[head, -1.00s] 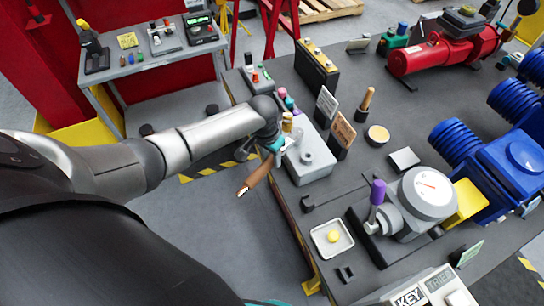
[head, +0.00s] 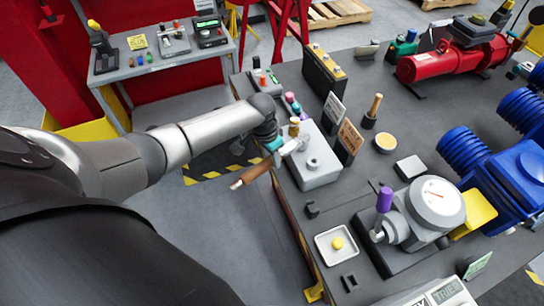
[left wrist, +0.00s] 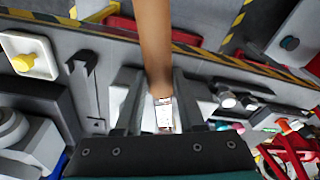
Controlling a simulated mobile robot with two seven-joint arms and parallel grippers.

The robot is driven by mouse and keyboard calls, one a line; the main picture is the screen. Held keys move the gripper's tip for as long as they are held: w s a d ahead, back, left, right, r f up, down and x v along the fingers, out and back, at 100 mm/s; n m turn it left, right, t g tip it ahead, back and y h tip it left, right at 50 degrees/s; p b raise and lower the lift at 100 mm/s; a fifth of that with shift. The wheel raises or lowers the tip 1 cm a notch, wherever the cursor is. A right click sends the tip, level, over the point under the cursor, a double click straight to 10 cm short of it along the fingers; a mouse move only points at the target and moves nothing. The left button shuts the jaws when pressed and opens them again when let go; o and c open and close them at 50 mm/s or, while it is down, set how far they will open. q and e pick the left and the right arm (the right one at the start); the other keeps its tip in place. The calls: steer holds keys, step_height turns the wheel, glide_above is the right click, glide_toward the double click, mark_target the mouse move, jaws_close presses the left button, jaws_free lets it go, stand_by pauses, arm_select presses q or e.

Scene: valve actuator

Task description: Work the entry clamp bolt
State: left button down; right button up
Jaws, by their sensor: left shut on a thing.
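My left gripper (head: 281,146) is shut on a brown-handled tool (head: 254,173) at the near left edge of the bench. The handle sticks out left and downward past the edge. In the left wrist view the brown handle (left wrist: 152,45) rises from between the fingers (left wrist: 155,108), with a pale marked piece at its base. A grey box (head: 316,175) with a round boss and a brass-coloured cylinder (head: 294,127) is just right of the gripper. I cannot tell which part is the entry clamp bolt, or whether the tool touches the box. My right gripper is not in view.
A round gauge unit (head: 437,203) with a purple-topped lever (head: 384,200) stands right on the bench (head: 330,218). A white tray (head: 322,250) holding a yellow piece is nearer. Upright cards (head: 348,143) stand behind the box. Open floor lies left of the bench.

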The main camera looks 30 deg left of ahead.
arm_select(q)
steer(key=shift+w, duration=0.1)
steer(key=shift+w+a+r+m+b, duration=0.1)
steer(key=shift+w+a+m+b, duration=0.15)
steer(key=shift+a+m+b, duration=0.25)
steer(key=shift+w+a+m+b, duration=0.2)
steer(key=shift+a+m+b, duration=0.1)
steer(key=shift+a+m, duration=0.25)
steer(key=shift+a, duration=0.1)
steer(key=shift+w+a+m+h+b, duration=0.3)
steer(key=shift+w+a+m+b, duration=0.35)
steer(key=shift+a+m+b, duration=0.5)
steer(key=shift+d, duration=0.2)
steer(key=shift+n, duration=0.3)
steer(key=shift+r, duration=0.1)
